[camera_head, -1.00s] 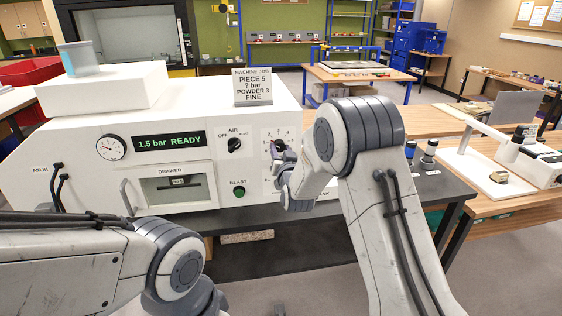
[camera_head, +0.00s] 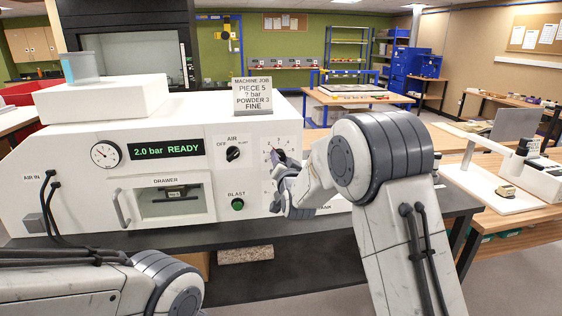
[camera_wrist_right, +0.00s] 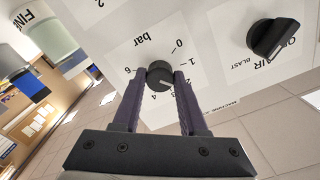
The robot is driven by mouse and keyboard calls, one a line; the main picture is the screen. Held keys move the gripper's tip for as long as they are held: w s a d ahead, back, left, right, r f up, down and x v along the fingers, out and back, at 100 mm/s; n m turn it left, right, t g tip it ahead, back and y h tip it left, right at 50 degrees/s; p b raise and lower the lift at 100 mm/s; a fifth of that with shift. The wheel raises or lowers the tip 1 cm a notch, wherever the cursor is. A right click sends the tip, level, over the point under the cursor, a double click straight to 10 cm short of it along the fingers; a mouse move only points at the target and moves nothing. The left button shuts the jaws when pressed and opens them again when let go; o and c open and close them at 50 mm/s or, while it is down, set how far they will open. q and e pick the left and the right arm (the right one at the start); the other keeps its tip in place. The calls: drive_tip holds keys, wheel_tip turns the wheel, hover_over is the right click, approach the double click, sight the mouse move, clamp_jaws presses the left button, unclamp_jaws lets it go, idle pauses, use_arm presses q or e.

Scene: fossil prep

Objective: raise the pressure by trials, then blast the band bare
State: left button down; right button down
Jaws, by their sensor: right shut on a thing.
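The white blasting machine (camera_head: 85,208) stands on the dark bench. Its display (camera_head: 166,149) reads 2.0 bar READY. Below it, the drawer window (camera_head: 170,197) shows a small piece inside on a dark holder. The AIR knob (camera_head: 232,153) and green BLAST button (camera_head: 237,204) are on the front. My right gripper (camera_wrist_right: 160,82) is shut on the black pressure knob (camera_wrist_right: 159,72), whose bar scale shows around it in the right wrist view. In the head view the right gripper (camera_head: 278,166) covers most of that dial. My left arm is at lower left, its gripper out of frame.
A job card (camera_head: 257,94) on the machine reads PIECE 5, ? bar, POWDER 3, FINE. A round gauge (camera_head: 105,154) sits left of the display. A drawer handle (camera_head: 121,208) sticks out in front. A white stand (camera_head: 490,188) holds a small piece on the right-hand table.

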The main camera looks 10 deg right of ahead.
drive_tip(key=shift+c, duration=2.2)
unclamp_jaws()
drive_tip(key=s+b, duration=0.4)
drive_tip(key=s, duration=0.6)
drive_tip(key=shift+s, duration=0.25)
